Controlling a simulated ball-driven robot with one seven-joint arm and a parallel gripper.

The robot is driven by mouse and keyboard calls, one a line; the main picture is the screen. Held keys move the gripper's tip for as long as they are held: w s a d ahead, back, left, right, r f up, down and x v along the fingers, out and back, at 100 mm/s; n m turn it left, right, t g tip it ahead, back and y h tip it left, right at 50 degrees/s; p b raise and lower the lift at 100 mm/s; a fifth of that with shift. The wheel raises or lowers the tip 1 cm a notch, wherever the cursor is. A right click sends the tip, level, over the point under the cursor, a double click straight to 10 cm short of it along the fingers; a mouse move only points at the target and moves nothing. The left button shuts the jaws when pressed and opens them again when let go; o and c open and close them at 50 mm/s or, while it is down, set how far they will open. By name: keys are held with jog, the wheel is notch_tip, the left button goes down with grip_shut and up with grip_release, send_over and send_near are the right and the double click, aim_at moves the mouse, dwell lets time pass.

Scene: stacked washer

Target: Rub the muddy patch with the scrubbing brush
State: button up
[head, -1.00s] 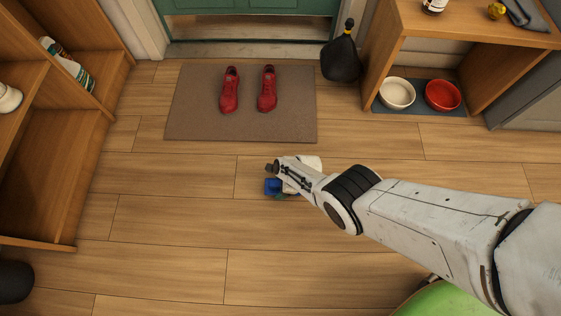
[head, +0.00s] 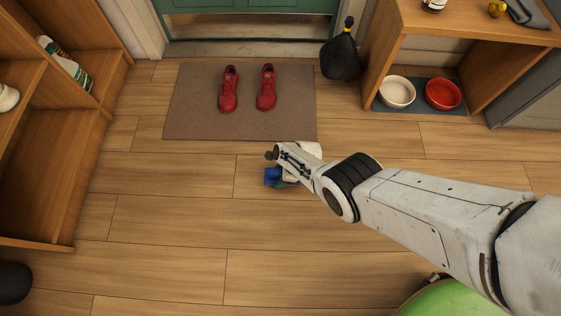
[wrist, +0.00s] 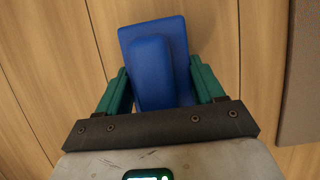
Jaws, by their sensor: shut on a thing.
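The blue scrubbing brush (wrist: 150,35) is between the two green fingers of my gripper (wrist: 160,82), which is shut on it. In the head view the brush (head: 271,176) shows as a small blue piece at the end of my arm, over the wooden floor just in front of the doormat. My gripper (head: 285,179) is mostly hidden there by my own wrist. I cannot tell whether the bristles touch the floor. No muddy patch shows in either view; the floor under the brush and arm is hidden.
A grey-brown doormat (head: 200,125) with red shoes (head: 228,92) lies before the green door (head: 250,5). Wooden shelves (head: 65,150) stand at left. A bench (head: 480,35) with pet bowls (head: 443,94) beneath stands at right, a dark bag (head: 341,60) beside it. The floor (head: 170,230) at left front is clear.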

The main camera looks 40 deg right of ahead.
jog(key=shift+r+p, duration=2.15)
jog(key=shift+r, duration=0.4)
jog(key=shift+r, duration=0.1)
notch_tip(320, 180, up, 3)
jog(key=p, duration=0.3)
